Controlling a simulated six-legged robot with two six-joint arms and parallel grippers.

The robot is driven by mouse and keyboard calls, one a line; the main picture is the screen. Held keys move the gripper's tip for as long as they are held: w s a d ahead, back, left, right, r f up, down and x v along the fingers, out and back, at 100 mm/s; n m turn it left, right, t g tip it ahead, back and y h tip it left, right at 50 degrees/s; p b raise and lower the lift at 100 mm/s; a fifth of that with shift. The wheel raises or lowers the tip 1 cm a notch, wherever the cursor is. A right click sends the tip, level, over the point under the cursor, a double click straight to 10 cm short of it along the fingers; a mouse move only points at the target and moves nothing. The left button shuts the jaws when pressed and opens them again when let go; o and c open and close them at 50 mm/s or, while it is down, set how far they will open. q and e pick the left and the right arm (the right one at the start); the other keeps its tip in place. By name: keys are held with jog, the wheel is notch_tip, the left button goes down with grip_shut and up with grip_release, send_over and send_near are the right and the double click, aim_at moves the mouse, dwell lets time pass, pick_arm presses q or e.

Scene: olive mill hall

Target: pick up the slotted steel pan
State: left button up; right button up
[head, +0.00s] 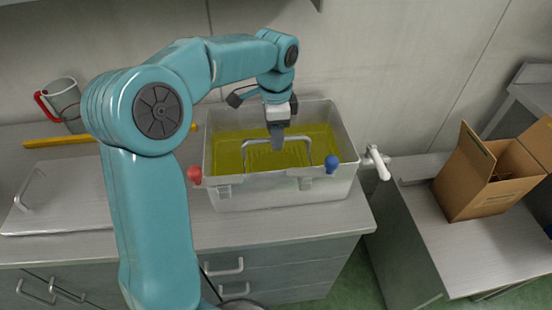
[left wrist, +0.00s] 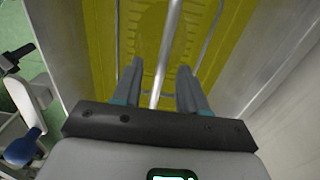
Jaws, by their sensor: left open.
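The slotted steel pan is under yellow-green oil in a grey steel tub (head: 280,196); only its outline and slots show through. Its pale metal handle (head: 309,150) arches above the oil in the head view. My left gripper (head: 279,143) is over the tub, pointing down at the middle of the handle. In the left wrist view my left gripper (left wrist: 158,80) is open, and the handle bar (left wrist: 169,45) runs between its two fingers. I cannot tell whether either finger touches the bar. My right gripper is out of view.
A lid-like metal panel (head: 70,198) with a handle lies left. An open cardboard box (head: 478,175) stands right.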

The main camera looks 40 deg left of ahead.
pick_arm(q)
send_over(277, 164)
notch_tip(277, 164, down, 4)
jog(key=shift+f, duration=0.1)
jog(key=shift+s+f, duration=0.15)
grip_shut()
jog(key=shift+r, duration=0.2)
